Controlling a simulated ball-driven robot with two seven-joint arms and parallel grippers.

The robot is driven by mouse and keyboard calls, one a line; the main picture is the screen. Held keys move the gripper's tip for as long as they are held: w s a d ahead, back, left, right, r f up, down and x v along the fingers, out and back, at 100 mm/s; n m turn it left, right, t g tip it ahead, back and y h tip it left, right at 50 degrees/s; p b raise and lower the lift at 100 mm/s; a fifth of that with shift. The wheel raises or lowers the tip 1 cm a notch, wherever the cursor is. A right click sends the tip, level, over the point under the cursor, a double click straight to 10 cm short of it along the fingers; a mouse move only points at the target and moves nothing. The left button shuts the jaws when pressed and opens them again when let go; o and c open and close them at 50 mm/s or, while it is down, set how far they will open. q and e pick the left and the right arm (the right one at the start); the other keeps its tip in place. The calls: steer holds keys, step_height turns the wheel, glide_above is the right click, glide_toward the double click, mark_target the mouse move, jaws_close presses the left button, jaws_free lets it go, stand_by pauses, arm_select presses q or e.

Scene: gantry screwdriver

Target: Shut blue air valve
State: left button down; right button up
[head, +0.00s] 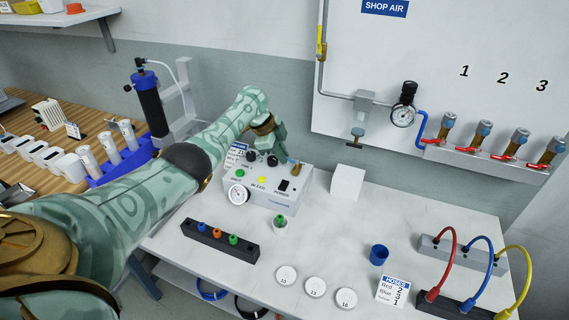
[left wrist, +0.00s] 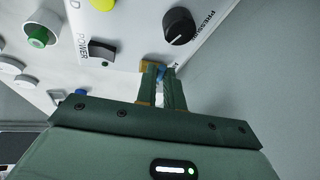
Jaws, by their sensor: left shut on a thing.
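My left gripper (head: 291,161) reaches over the back of the grey control box (head: 262,202), with its fingertips at the box's right rear edge. In the left wrist view the gripper (left wrist: 160,78) is shut on a small blue part, the blue air valve (left wrist: 161,71), at the edge of the box's panel. Only a sliver of blue shows between the fingers, so the valve's handle angle cannot be told. The black pressure knob (left wrist: 181,26) and black power switch (left wrist: 102,50) are close by. My right gripper is not in view.
A white block (head: 347,182) stands right of the box. A dark rack (head: 219,241) with coloured fittings, white round lids and a blue cup (head: 379,255) are on the white table. Red-handled valves (head: 479,142) line the wall at right. The table's middle is mostly clear.

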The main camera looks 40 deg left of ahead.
arm_select(q)
steer(key=shift+w+a+f+m+g+h+b, duration=0.2)
steer(key=shift+w+m+g+h+b, duration=0.15)
steer(key=shift+m+b, duration=0.7)
steer(key=shift+r, duration=0.1)
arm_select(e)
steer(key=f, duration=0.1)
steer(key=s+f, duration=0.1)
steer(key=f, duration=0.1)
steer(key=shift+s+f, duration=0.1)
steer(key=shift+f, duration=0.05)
arm_select(q)
steer(key=shift+w+r, duration=0.1)
steer(key=c, duration=1.5)
jaws_free()
